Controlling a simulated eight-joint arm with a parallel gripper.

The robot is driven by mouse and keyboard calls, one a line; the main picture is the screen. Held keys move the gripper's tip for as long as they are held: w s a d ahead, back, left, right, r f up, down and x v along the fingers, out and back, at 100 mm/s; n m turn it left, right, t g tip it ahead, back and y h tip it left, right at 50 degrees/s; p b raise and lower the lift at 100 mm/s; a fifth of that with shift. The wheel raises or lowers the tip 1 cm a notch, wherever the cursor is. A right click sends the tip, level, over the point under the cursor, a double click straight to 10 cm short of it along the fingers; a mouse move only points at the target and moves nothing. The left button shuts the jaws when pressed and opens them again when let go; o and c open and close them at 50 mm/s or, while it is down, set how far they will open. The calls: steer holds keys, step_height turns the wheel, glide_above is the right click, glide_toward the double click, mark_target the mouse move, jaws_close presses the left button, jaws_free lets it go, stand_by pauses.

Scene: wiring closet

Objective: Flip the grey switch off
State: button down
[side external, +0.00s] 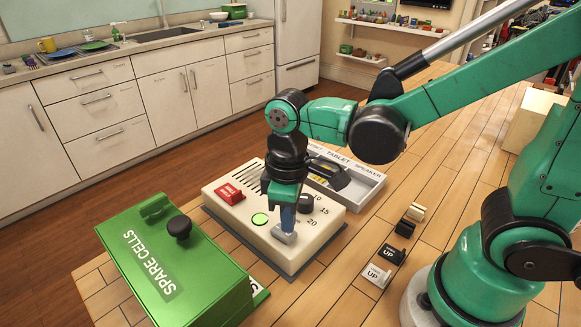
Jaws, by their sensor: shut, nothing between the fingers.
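A cream control box (322,229) stands on the wooden table. The grey switch (284,236) is at the box's front right, beside the dial numbers. My gripper (288,222) points straight down right above the grey switch, with its fingers shut and empty. The fingertips seem to reach the switch, but I cannot tell whether they touch it. The gripper hides part of the switch, and its position cannot be read. A red switch (230,194), a lit green round light (260,219) and a black knob (306,203) are also on the box.
A green box marked SPARE CELLS (170,262) stands close on the left. A grey sectioned tray (366,196) with a dark object lies behind the control box. Small black and white items, including a black block (390,254), lie to the right, with bare table around them.

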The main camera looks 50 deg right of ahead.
steer(key=shift+f, duration=0.75)
stand_by(0.3)
steer(key=shift+r, duration=3.55)
steer(key=d+m+t, duration=0.6)
steer(key=d+t, duration=0.1)
steer(key=shift+w, duration=0.45)
steer(key=shift+r, duration=0.15)
